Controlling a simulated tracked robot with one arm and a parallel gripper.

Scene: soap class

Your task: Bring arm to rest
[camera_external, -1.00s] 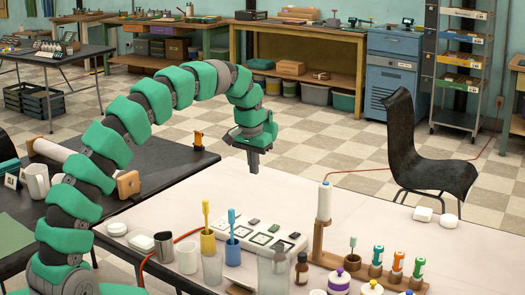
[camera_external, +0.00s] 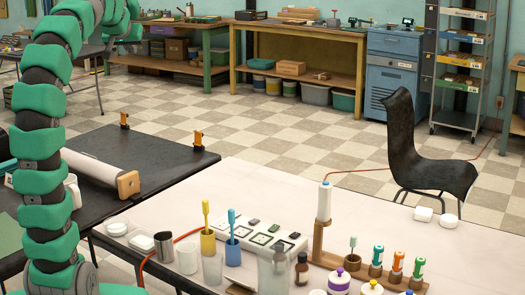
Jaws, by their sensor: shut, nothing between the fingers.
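My arm stands at the left edge of the view, rising close to upright, and its upper part runs out of the top of the picture. Its far end comes back down near the top left, where my gripper (camera_external: 108,50) shows small and dark below a green link. It is shut and empty, well away from the white table (camera_external: 285,190) and touching nothing that I can see.
The white table holds a yellow cup with a brush (camera_external: 207,243), a blue cup with a brush (camera_external: 233,252), a wooden rack (camera_external: 318,250) and several small bottles. A black table (camera_external: 165,160) carries a roll (camera_external: 95,168). A black chair (camera_external: 425,160) stands at right.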

